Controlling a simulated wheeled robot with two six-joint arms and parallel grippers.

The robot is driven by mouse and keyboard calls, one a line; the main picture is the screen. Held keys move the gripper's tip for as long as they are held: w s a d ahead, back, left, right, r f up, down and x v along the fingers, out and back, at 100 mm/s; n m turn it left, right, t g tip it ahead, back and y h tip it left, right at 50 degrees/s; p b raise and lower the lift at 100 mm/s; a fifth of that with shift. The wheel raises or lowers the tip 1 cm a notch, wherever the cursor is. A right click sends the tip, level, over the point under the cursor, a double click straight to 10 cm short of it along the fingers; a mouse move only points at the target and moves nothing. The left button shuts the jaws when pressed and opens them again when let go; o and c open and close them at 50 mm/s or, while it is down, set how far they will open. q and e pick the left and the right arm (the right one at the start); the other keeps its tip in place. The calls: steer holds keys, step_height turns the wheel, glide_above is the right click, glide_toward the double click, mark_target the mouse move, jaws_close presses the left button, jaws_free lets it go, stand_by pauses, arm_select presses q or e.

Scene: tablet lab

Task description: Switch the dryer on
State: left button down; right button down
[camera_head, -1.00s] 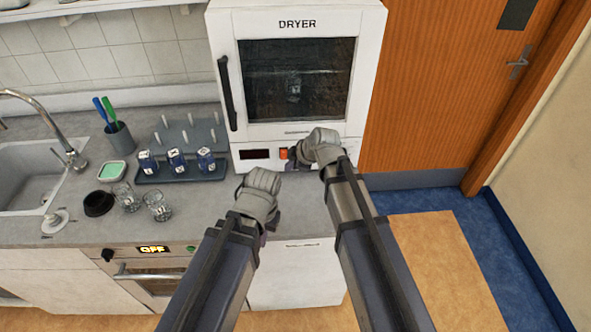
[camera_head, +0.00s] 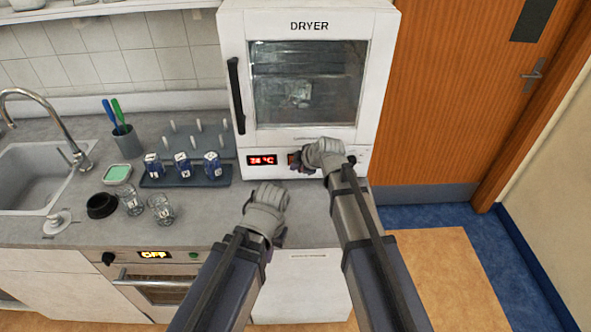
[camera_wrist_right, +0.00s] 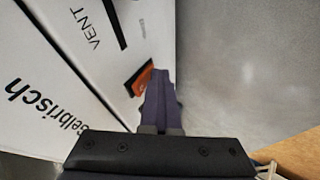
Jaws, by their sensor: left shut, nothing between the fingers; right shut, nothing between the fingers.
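The white dryer (camera_head: 236,20) stands on the counter with its glass door closed, and a glass shelf shows dimly inside. Its red display (camera_head: 262,160) is lit and reads 74 °C. The orange switch (camera_wrist_right: 140,78) is on the front panel, in the right wrist view. My right gripper (camera_head: 297,160) is shut and empty, with its fingertips at the switch; they seem to touch it in the right wrist view (camera_wrist_right: 158,82), and they partly cover it. My left gripper (camera_head: 276,238) is shut and empty, low in front of the counter edge.
A rack (camera_head: 198,180) with several blue-labelled vials stands left of the dryer. Glass beakers (camera_head: 161,209), a black bowl (camera_head: 101,205), a green-topped dish (camera_head: 117,174) and a sink (camera_head: 40,178) are further left. The oven's display (camera_head: 155,255) below reads OFF.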

steer(key=shift+w, duration=0.25)
arm_select(q)
steer(key=shift+w+r+p, duration=0.1)
steer(key=shift+r+p, duration=0.65)
steer(key=shift+p, duration=0.15)
arm_select(e)
steer(key=shift+w+r, duration=0.15)
steer(key=shift+r, duration=0.6)
